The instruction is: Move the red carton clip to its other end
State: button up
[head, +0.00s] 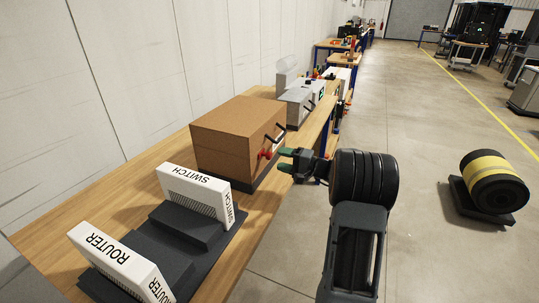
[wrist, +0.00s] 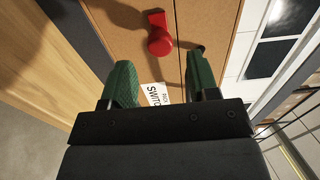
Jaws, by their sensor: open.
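The brown carton (head: 225,135) sits on a dark base on the wooden bench, left of my gripper in the head view. The red clip (head: 265,154) is on the carton's right-hand face, with a rounded knob sticking out. In the wrist view the red clip (wrist: 159,38) lies on the brown carton face (wrist: 215,25), just beyond my fingertips and roughly centred between them. My gripper (head: 281,160) has green fingers and is open and empty, close to the clip. The wrist view shows my gripper (wrist: 161,58) with its fingers wide apart. I see no contact with the clip.
Dark bars (head: 274,132) stick out of the carton's face near the clip. A white switch unit (head: 197,190) and a white router unit (head: 115,258) stand in a dark tray in front. Grey equipment (head: 299,103) stands behind the carton.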

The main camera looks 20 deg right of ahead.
aim_at(271, 157)
jog(key=shift+p+x, duration=0.35)
jog(key=shift+x, duration=2.4)
jog(key=shift+c, duration=0.2)
grip_shut()
